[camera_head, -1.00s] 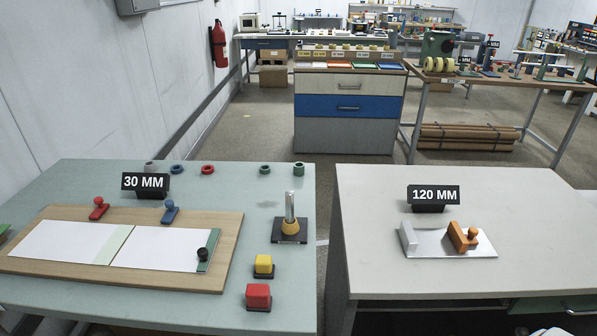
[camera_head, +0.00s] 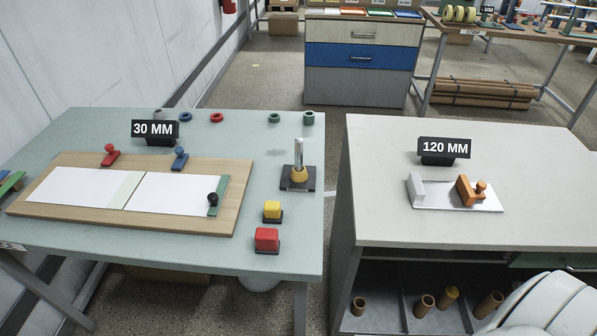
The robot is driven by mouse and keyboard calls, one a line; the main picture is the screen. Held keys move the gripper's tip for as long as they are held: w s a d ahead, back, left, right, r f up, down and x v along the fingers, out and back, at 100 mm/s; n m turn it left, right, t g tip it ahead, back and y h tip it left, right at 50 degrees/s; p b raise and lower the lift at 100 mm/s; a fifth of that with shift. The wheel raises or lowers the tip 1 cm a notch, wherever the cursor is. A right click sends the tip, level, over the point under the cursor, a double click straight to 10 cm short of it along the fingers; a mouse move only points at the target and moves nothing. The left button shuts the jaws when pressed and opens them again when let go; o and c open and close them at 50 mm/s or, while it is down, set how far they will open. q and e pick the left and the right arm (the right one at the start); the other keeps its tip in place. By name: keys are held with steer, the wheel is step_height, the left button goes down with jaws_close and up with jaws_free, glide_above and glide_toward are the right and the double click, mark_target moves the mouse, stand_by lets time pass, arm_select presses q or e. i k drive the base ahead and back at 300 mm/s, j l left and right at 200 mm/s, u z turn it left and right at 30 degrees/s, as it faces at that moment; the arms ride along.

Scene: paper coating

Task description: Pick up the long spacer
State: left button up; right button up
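I cannot tell for certain which thing is the long spacer. Brown hollow tubes stand or lean in the open shelf under the right table: one at the left (camera_head: 358,306), one in the middle (camera_head: 424,306), one with a yellowish top (camera_head: 447,297) and a longer-looking tilted one (camera_head: 488,304) at the right. Small rings lie at the back of the left table, among them a blue ring (camera_head: 186,117), a red ring (camera_head: 217,118) and a green ring (camera_head: 308,118). Neither gripper is in view. A white part of my own body shows at the bottom right corner.
The right table (camera_head: 380,190) holds a metal plate (camera_head: 440,204) with an orange-brown block. A gap separates the tables.

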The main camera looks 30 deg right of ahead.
mark_target(308, 117)
steer(key=l+u, duration=0.25)
steer(key=l, duration=0.15)
steer(key=k+l+u, duration=0.25)
steer(key=l, duration=0.15)
steer(key=l+u, duration=0.25)
steer(key=k+l+u, duration=0.25)
steer(key=l, duration=0.2)
